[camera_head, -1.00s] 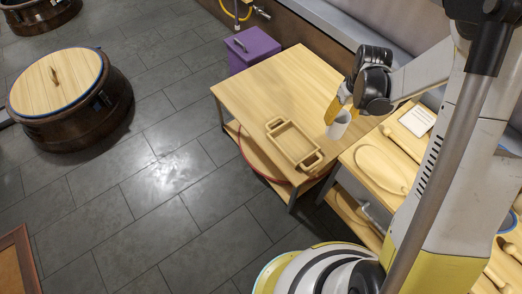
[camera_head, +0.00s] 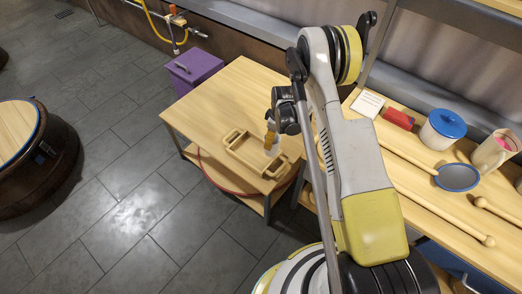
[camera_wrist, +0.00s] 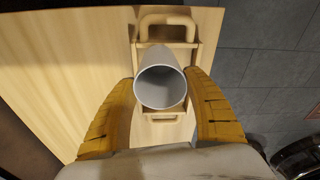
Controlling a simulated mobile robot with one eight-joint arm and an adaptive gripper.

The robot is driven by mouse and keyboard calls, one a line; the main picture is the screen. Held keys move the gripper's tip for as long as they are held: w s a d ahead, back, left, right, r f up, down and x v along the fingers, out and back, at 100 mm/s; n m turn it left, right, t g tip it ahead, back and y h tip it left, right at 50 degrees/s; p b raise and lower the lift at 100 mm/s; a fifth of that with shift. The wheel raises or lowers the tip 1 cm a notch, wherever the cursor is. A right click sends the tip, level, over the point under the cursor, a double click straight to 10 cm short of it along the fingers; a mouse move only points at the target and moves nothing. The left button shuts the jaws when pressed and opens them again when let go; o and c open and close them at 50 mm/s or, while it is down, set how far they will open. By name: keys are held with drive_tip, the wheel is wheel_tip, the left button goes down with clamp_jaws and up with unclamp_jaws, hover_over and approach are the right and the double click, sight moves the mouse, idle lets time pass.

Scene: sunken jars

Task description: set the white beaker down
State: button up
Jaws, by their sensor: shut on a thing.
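The white beaker (camera_head: 272,150) is in my gripper (camera_head: 270,137), at the right part of the wooden tray with two handles (camera_head: 237,136). In the wrist view the beaker (camera_wrist: 160,88) shows its round open mouth, which looks empty, between the two yellow fingers of my gripper (camera_wrist: 161,84). The tray (camera_wrist: 195,50) lies behind the beaker there, with a handle showing above and below it. I cannot tell whether the beaker's base touches the tray floor. The tray rests on the light wooden table (camera_head: 225,95).
The table's back and left parts are clear. A purple box (camera_head: 193,70) stands beyond the table. A wooden-lidded vat (camera_head: 35,160) stands left.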

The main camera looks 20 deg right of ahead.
drive_tip(key=a+f+b, duration=0.1)
drive_tip(key=f, duration=0.1)
drive_tip(key=w+a+f+b, duration=0.1)
drive_tip(key=f, duration=0.1)
drive_tip(key=w+a+f+b, duration=0.1)
drive_tip(key=f, duration=0.1)
drive_tip(key=shift+a+f, duration=0.35)
drive_tip(key=shift+f, duration=0.05)
drive_tip(key=shift+r, duration=0.15)
drive_tip(key=o, duration=1.3)
drive_tip(key=shift+c, duration=0.2)
